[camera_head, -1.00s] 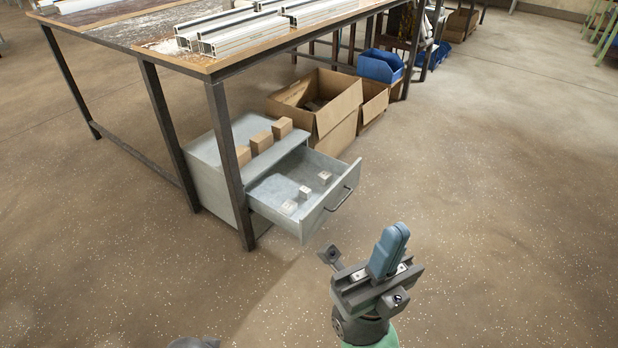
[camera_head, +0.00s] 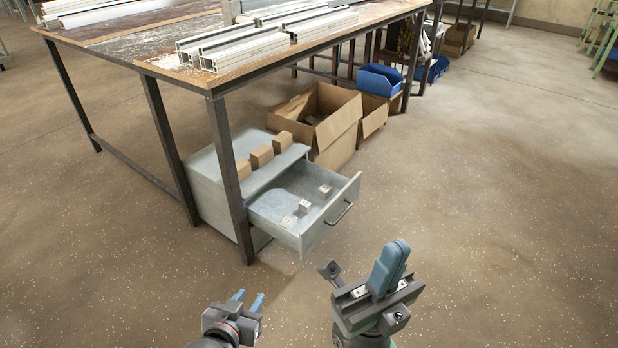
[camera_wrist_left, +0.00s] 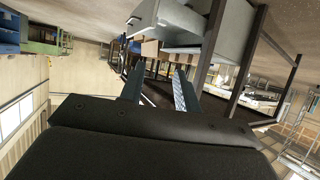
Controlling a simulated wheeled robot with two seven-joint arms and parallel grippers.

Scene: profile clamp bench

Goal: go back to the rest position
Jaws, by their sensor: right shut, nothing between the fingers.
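My left gripper (camera_head: 249,298) is at the bottom of the head view, in front of the drawer cabinet. Its two blue fingers are apart and nothing shows between them. They also show in the left wrist view (camera_wrist_left: 160,88), with a clear gap. My right gripper (camera_head: 392,262) is to the right of it, over bare floor. Its blue fingers are together, pointing up, with nothing held.
A grey cabinet (camera_head: 208,182) stands under the workbench (camera_head: 160,70) with its drawer (camera_head: 330,222) pulled out, small pale blocks inside. Wooden blocks (camera_head: 262,156) sit on top. Cardboard boxes (camera_head: 338,135) and a blue bin (camera_head: 380,80) stand behind. Floor at right is clear.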

